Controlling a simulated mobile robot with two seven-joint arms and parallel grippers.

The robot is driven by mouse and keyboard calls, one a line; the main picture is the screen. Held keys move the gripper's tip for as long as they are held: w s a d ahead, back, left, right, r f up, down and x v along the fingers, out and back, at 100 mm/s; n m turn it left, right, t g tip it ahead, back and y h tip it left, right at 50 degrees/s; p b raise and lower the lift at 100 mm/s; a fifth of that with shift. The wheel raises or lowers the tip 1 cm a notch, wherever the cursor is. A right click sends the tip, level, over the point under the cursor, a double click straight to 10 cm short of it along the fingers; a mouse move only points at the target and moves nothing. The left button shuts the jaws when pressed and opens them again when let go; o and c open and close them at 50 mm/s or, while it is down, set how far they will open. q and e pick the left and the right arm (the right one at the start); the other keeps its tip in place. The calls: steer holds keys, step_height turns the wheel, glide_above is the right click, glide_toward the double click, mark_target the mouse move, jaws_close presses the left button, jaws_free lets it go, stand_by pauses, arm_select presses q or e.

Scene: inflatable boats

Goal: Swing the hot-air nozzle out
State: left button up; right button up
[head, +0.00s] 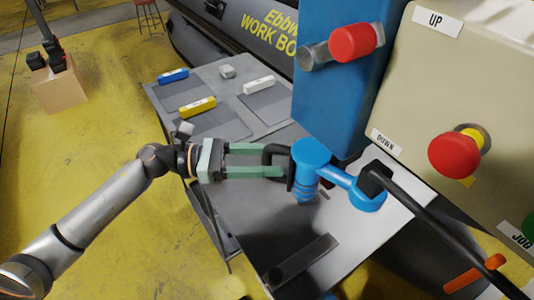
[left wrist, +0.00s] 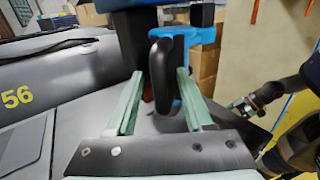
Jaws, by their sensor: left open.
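The hot-air nozzle assembly (head: 310,155) is a blue upright cylinder with a blue arm running right to a ring. A black looped handle (head: 276,152) sticks out on its left. My left gripper (head: 283,160) has its two green fingers either side of this handle, open. In the left wrist view the handle (left wrist: 160,75) stands upright between the spread finger tips (left wrist: 160,85), with the blue part (left wrist: 200,38) behind it. I cannot tell whether a finger touches the handle.
A black cable (head: 440,222) crosses at right. The grey table (head: 245,195) holds blue, yellow and white blocks. A grey boat (head: 235,30) lies behind.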

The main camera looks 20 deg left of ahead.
arm_select(q)
steer(key=shift+d, duration=0.1)
jaws_close()
stand_by(0.4)
stand_by(1.0)
